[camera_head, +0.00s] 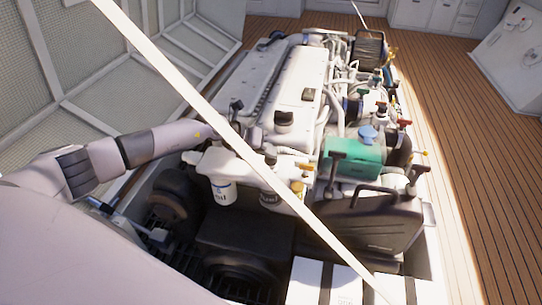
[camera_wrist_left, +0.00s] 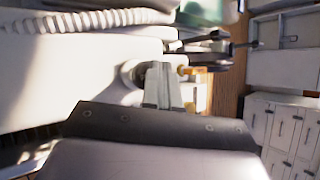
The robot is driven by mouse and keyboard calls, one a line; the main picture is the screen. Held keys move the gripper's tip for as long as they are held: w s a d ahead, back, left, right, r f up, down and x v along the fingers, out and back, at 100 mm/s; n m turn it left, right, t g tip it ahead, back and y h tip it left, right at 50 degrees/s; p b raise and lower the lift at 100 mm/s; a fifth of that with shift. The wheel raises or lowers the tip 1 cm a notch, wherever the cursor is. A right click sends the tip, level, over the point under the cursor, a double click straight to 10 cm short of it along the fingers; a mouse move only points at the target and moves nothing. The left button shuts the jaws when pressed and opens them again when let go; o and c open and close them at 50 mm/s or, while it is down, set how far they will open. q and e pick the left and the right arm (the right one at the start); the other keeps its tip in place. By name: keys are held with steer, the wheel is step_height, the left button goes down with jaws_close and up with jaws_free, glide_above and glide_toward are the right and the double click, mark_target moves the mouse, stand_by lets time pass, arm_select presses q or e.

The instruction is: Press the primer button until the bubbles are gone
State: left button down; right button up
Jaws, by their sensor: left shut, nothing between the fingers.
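The white engine (camera_head: 285,85) fills the middle of the head view. My left arm comes in from the left, and my left gripper (camera_head: 262,143) is at the engine's near end, above the white filter housing (camera_head: 235,168). A white filter (camera_head: 223,192) hangs below the housing, with a second, darker filter beside it. In the left wrist view my left gripper (camera_wrist_left: 162,82) is shut and empty, its tips close to a round pale fitting (camera_wrist_left: 132,72). I cannot tell whether they touch it, or whether it is the primer button. No bubbles can be made out. My right gripper is not in view.
A thin white strut (camera_head: 190,95) crosses the head view diagonally in front of the engine. A green tank (camera_head: 352,158) and a dark case (camera_head: 375,222) sit right of the filters. White boxes (camera_head: 322,283) stand at the bottom. Wooden floor (camera_head: 455,120) is clear at right.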

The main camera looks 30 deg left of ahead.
mark_target(268, 159)
arm_select(q)
steer(key=shift+s+f, duration=0.1)
steer(key=shift+f, duration=0.35)
steer(key=shift+r, duration=0.15)
steer(key=shift+r+p, duration=0.7)
steer(key=shift+p, duration=0.1)
steer(key=shift+r+p, duration=0.5)
steer(key=shift+r, duration=0.05)
step_height(268, 159, up, 5)
steer(key=p, duration=0.5)
stand_by(0.4)
